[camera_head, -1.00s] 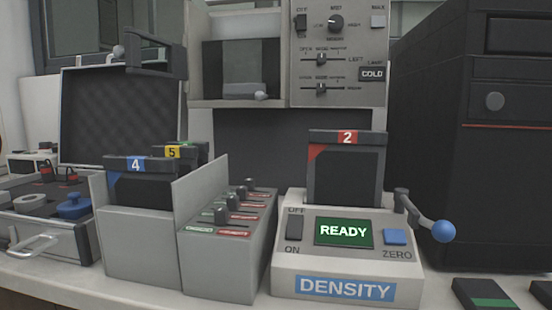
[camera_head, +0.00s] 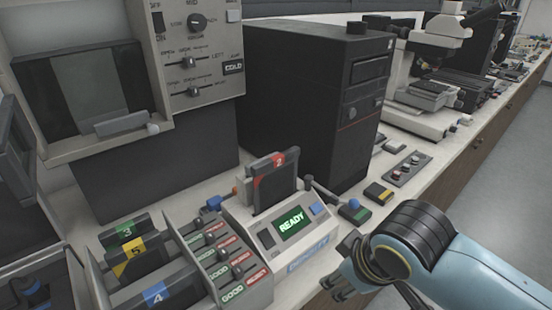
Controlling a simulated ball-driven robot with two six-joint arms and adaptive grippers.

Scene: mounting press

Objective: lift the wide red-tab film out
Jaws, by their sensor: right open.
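The film with the red tab marked 2 (camera_head: 274,182) stands upright in the slot of the DENSITY device (camera_head: 262,232). Its dark lower part goes into the device and is hidden there. The device's green screen reads READY. My right gripper (camera_head: 337,288) is open and empty, low in front of the device and to its right, apart from the film. My left gripper is not in view.
A grey rack holds films marked 3 (camera_head: 122,232), 5 (camera_head: 134,258) and 4 (camera_head: 156,296). A GOOD/RUINED sorter (camera_head: 236,281) stands between rack and device. A black tower (camera_head: 318,105) stands behind.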

